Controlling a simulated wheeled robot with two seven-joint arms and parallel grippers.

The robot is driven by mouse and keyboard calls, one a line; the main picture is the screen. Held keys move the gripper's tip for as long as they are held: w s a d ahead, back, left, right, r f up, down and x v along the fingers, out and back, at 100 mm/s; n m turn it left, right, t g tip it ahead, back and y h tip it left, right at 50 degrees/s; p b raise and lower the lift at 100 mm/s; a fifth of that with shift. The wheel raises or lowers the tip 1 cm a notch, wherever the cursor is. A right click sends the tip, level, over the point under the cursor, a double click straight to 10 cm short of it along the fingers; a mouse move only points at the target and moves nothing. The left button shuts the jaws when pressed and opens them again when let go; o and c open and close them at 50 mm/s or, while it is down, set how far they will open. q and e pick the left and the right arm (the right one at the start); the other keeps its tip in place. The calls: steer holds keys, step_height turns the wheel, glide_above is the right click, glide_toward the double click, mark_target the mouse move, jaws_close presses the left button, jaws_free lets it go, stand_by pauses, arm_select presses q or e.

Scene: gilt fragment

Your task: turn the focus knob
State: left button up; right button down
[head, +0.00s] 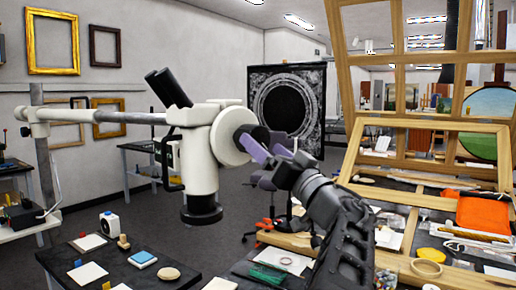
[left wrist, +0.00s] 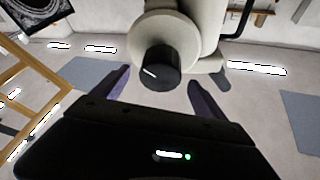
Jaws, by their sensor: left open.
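A white stereo microscope (head: 201,155) with black eyepieces hangs on a horizontal boom arm in the middle of the head view. Its black focus knob (left wrist: 160,68) has a white mark and sticks out of a round pale housing (left wrist: 166,35). In the head view the knob is mostly hidden by the fingers. My left gripper (head: 267,146) has purple fingers and is open. In the left wrist view its fingers (left wrist: 158,80) stand on either side of the knob, with a gap on each side. My right gripper is not in view.
A dark table (head: 130,266) below holds small blocks, a blue-topped piece and a white device (head: 109,224). A wooden frame easel (head: 345,90) and a cluttered bench with an orange cloth (head: 483,214) stand at the right. The boom (head: 130,117) runs to a post at the left.

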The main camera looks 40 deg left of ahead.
arm_select(q)
steer(key=shift+b+v, duration=0.3)
steer(key=shift+v, duration=1.2)
